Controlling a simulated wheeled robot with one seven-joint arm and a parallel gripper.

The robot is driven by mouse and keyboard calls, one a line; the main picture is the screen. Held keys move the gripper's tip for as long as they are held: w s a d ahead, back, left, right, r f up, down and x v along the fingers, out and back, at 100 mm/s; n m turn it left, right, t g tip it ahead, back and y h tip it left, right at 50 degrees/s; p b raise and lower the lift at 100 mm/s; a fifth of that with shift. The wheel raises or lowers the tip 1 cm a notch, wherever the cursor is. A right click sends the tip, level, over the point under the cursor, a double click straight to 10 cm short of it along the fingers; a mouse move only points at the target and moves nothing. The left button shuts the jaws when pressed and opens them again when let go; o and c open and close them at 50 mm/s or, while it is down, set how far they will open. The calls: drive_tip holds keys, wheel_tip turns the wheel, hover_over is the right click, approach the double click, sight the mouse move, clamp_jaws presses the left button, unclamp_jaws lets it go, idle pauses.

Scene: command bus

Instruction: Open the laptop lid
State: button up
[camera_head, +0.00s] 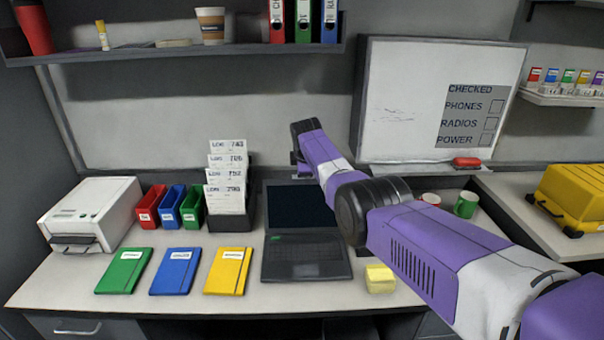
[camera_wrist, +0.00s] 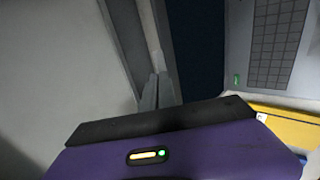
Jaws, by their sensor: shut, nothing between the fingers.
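The laptop stands on the desk with its lid raised. Its dark screen (camera_head: 305,207) faces me and leans back. The keyboard base (camera_head: 305,262) lies flat toward the front. In the wrist view the dark screen (camera_wrist: 198,45) runs down the middle and the keyboard base (camera_wrist: 272,45) is at right. My gripper (camera_head: 297,170) is at the lid's top edge, reaching from above. In the wrist view my gripper's fingers (camera_wrist: 155,92) are shut and empty, close beside the lid's edge. I cannot tell whether they touch it. My arm hides the laptop's right edge.
Green (camera_head: 125,270), blue (camera_head: 175,270) and yellow (camera_head: 227,270) notebooks lie left of the laptop. A black holder of cards (camera_head: 232,222) stands close to its left. A yellow block (camera_head: 380,279) lies at right.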

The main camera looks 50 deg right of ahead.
drive_tip(key=shift+o, duration=1.2)
drive_tip(key=shift+s+a+f, duration=0.1)
drive_tip(key=shift+f, duration=0.3)
drive_tip(key=shift+r, duration=0.15)
drive_tip(key=shift+r, duration=0.15)
drive_tip(key=shift+a+r, duration=0.1)
drive_tip(key=shift+r, duration=0.05)
drive_tip(key=v, duration=0.7)
drive_tip(key=shift+p, duration=0.45)
drive_tip(key=shift+s+a, duration=0.1)
